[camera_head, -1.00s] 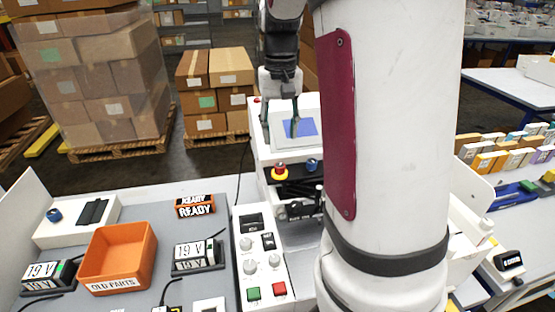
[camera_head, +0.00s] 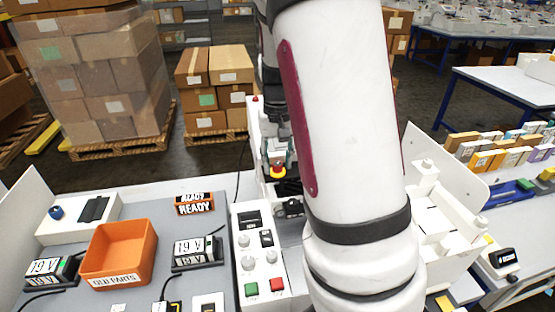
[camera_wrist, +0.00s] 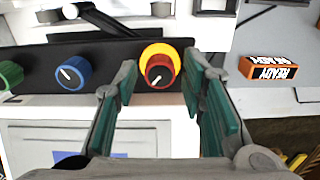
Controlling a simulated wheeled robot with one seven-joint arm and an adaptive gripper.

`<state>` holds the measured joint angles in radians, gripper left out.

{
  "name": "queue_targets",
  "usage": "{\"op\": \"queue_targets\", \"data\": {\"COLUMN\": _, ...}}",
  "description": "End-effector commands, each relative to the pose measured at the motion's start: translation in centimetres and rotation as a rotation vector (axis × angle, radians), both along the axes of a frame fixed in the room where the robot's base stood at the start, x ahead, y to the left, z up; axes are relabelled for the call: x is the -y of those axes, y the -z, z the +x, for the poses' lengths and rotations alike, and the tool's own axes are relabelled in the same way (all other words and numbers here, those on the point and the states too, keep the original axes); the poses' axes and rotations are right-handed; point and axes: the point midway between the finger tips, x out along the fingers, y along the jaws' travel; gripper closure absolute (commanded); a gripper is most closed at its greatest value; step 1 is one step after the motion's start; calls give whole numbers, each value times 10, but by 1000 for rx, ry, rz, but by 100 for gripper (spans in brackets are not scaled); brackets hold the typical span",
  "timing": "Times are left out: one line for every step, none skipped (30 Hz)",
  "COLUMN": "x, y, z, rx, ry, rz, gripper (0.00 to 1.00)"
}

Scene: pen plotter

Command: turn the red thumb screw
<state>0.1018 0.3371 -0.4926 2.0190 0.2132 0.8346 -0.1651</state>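A round red knob (camera_wrist: 159,72) with a pale pointer line sits on a dark strip in the wrist view, a yellow ring (camera_wrist: 158,50) showing behind it. I take it as the red thumb screw, though I cannot tell for sure. My gripper (camera_wrist: 160,80) is open, with its green-padded fingers on either side of the knob and gaps between; contact is not visible. In the head view a red-topped yellow part (camera_head: 278,172) shows just below my gripper (camera_head: 280,140), which my arm partly hides.
A blue knob (camera_wrist: 73,73) and a green knob (camera_wrist: 10,75) sit left of the red one in the wrist view. A READY block (camera_wrist: 268,70) is to the right. The head view shows an orange bin (camera_head: 118,253) and a control box (camera_head: 258,255) on the bench.

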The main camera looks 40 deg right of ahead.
Motion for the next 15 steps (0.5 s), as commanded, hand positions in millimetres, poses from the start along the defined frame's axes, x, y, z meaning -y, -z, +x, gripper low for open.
{"op": "queue_targets", "data": {"x": 0, "y": 0, "z": 0, "rx": 0, "ry": 0, "rz": 0, "gripper": 80}}
{"op": "queue_targets", "data": {"x": 0, "y": 0, "z": 0, "rx": 0, "ry": 0, "rz": 0, "gripper": 87}}
{"op": "queue_targets", "data": {"x": 0, "y": 0, "z": 0, "rx": 0, "ry": 0, "rz": 0, "gripper": 96}}
{"op": "queue_targets", "data": {"x": 0, "y": 0, "z": 0, "rx": 0, "ry": 0, "rz": 0, "gripper": 100}}
{"op": "queue_targets", "data": {"x": 0, "y": 0, "z": 0, "rx": 0, "ry": 0, "rz": 0, "gripper": 100}}
{"op": "queue_targets", "data": {"x": 0, "y": 0, "z": 0, "rx": 0, "ry": 0, "rz": 0, "gripper": 100}}
{"op": "queue_targets", "data": {"x": 0, "y": 0, "z": 0, "rx": 0, "ry": 0, "rz": 0, "gripper": 100}}
{"op": "queue_targets", "data": {"x": 0, "y": 0, "z": 0, "rx": 0, "ry": 0, "rz": 0, "gripper": 100}}
{"op": "queue_targets", "data": {"x": 0, "y": 0, "z": 0, "rx": 0, "ry": 2, "rz": 0, "gripper": 100}}
{"op": "queue_targets", "data": {"x": 0, "y": 0, "z": 0, "rx": 0, "ry": 3, "rz": 0, "gripper": 100}}
{"op": "queue_targets", "data": {"x": 0, "y": 0, "z": 0, "rx": 0, "ry": 6, "rz": 0, "gripper": 100}}
{"op": "queue_targets", "data": {"x": 0, "y": 0, "z": 0, "rx": 0, "ry": 12, "rz": 0, "gripper": 100}}
{"op": "queue_targets", "data": {"x": 0, "y": 0, "z": 0, "rx": 0, "ry": 17, "rz": 0, "gripper": 100}}
{"op": "queue_targets", "data": {"x": 0, "y": 0, "z": 0, "rx": 0, "ry": 24, "rz": 0, "gripper": 100}}
{"op": "queue_targets", "data": {"x": 0, "y": -1, "z": 0, "rx": 0, "ry": 35, "rz": 0, "gripper": 100}}
